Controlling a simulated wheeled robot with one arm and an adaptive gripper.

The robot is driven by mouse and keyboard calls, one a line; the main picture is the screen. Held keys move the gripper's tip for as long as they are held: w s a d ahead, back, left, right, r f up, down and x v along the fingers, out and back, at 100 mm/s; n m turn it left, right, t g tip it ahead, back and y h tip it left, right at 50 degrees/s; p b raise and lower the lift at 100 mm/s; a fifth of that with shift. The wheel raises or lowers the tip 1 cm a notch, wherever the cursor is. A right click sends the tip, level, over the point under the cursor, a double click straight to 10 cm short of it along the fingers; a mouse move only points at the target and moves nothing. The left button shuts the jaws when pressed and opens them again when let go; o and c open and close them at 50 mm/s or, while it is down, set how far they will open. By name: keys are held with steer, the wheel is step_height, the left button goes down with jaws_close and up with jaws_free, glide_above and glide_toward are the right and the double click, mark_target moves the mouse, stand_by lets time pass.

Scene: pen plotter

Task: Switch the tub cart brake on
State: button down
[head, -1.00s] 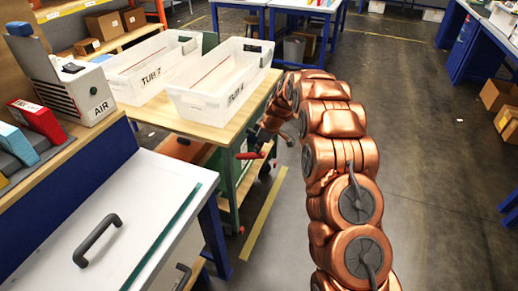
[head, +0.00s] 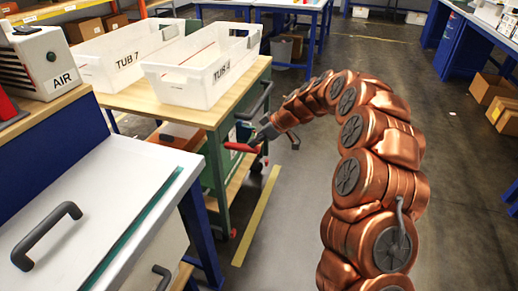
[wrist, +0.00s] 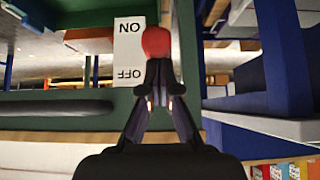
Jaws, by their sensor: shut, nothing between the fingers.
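The tub cart (head: 222,165) has a green frame and a wooden top that carries two white tubs. Its red brake handle (head: 240,147) sticks out at the cart's near end in the head view. In the wrist view the red handle end (wrist: 157,42) is just beyond my fingertips, beside the ON half of a white ON/OFF label (wrist: 128,52) whose text is upside down. My gripper (wrist: 160,72) is shut and empty, its fingertips close to the red end; I cannot tell whether they touch. In the head view my gripper (head: 258,137) is beside the handle and small.
The tubs marked TUB 7 (head: 125,62) and TUB 4 (head: 215,75) stand on the cart top. A white-topped bench (head: 110,190) with dark handles is at the near left. Floor with a yellow stripe (head: 257,215) lies open right of the cart.

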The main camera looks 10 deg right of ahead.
steer(key=shift+s+d+f+t+y+b, duration=0.15)
steer(key=shift+f+y+b, duration=0.35)
steer(key=shift+b, duration=1.05)
steer(key=shift+w+d+f+t+y+b, duration=0.1)
steer(key=shift+f+t+y+b, duration=0.15)
steer(key=shift+f+b, duration=0.9)
steer(key=shift+s+d+f+t+y+b, duration=0.1)
steer(key=shift+f+t+y+b, duration=0.2)
steer(key=shift+b, duration=1.65)
step_height(320, 180, down, 2)
steer(key=y+b, duration=0.2)
steer(key=b, duration=0.4)
steer(key=shift+d+t, duration=0.1)
steer(key=shift+t, duration=0.3)
steer(key=f+b, duration=0.1)
steer(key=b, duration=0.1)
steer(key=shift+b, duration=0.3)
steer(key=shift+s+f+b, duration=0.1)
steer(key=shift+f+b, duration=0.15)
steer(key=shift+b, duration=0.1)
steer(key=r, duration=0.1)
steer(key=d+r, duration=0.1)
steer(key=r, duration=0.2)
steer(key=shift+s+d+r, duration=0.35)
steer(key=shift+d, duration=0.05)
steer(key=p, duration=0.3)
glide_toward(260, 150)
steer(key=shift+s+d+f, duration=0.2)
steer(key=shift+s+d, duration=0.15)
steer(key=shift+d, duration=0.15)
